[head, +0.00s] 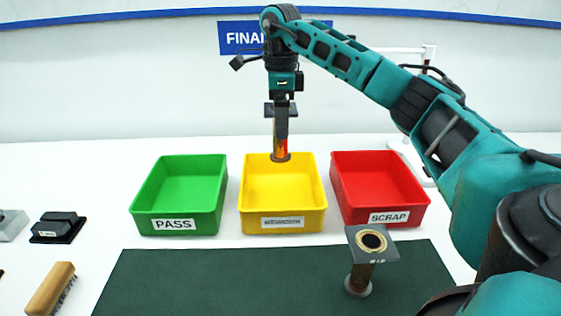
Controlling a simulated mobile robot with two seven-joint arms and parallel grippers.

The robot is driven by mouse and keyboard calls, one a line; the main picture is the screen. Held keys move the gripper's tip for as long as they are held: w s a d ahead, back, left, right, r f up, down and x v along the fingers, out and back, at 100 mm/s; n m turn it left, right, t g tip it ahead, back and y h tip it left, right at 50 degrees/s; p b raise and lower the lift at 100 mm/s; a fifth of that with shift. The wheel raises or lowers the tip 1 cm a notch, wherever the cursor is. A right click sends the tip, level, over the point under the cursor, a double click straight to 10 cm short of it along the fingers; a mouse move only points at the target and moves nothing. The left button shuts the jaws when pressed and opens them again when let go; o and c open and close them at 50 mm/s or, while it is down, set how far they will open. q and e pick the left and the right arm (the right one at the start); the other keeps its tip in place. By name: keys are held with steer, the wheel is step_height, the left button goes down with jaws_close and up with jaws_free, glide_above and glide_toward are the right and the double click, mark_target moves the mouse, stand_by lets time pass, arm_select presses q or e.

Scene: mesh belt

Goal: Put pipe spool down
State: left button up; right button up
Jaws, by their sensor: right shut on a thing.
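My right gripper (281,122) hangs from the arm at upper centre and is shut on a pipe spool. This held pipe spool (281,157) is upright, with its round lower flange above the back part of the yellow bin (283,223). The gripper partly hides its pipe. A second pipe spool (372,241), with a square top flange and a round base, stands upright on the dark green mat (210,285). My left gripper is not in view.
A green bin (174,225) labelled PASS stands left of the yellow one, and a red bin (388,217) labelled SCRAP stands right. All three look empty inside. A brush (50,289) and a black block (58,227) lie at left. My right arm spans the right side.

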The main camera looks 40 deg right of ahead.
mark_target(280, 160)
step_height(280, 160, down, 11)
steer(key=shift+r, duration=0.2)
stand_by(0.3)
steer(key=shift+f, duration=0.1)
steer(key=shift+f, duration=0.1)
steer(key=o, duration=1.4)
steer(key=shift+o, duration=0.2)
step_height(280, 160, up, 12)
steer(key=shift+r, duration=0.2)
steer(key=shift+f, duration=0.1)
